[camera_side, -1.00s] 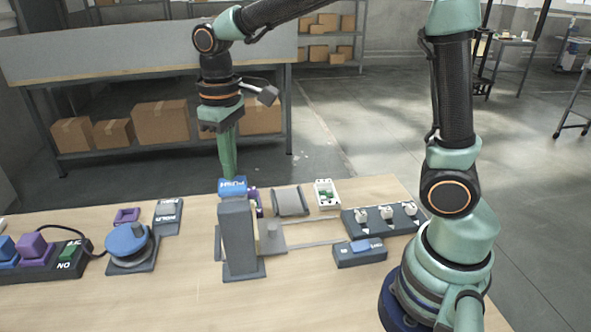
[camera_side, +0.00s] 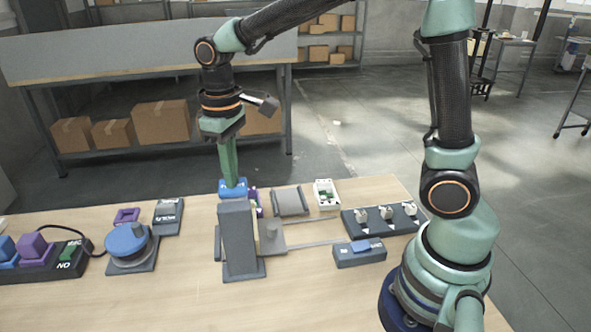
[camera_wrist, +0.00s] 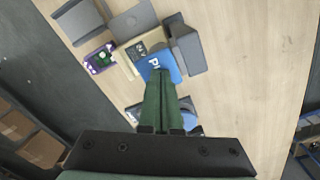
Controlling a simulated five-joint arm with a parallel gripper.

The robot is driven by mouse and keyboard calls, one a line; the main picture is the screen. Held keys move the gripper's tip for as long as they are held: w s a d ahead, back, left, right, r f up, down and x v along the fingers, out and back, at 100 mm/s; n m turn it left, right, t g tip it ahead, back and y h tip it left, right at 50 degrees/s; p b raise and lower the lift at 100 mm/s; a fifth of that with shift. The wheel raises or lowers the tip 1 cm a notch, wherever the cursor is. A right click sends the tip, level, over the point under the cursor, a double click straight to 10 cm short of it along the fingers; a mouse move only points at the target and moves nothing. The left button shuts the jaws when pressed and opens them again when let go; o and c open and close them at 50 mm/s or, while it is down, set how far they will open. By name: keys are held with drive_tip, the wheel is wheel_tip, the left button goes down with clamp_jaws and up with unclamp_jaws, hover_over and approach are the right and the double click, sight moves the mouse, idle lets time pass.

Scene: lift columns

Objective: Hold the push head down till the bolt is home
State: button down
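The bolt cannot be clearly made out; a grey plate with a round peg (camera_side: 271,238) lies beside the column.
A blue round knob (camera_side: 127,241) and a switch box (camera_side: 40,254) stand at left. A low box with a blue top (camera_side: 360,251), a row of white toggles (camera_side: 382,216) and a white switch (camera_side: 326,194) stand at right. The front of the table is bare.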

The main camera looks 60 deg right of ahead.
drive_tip(key=shift+f, duration=1.2)
idle(6.3)
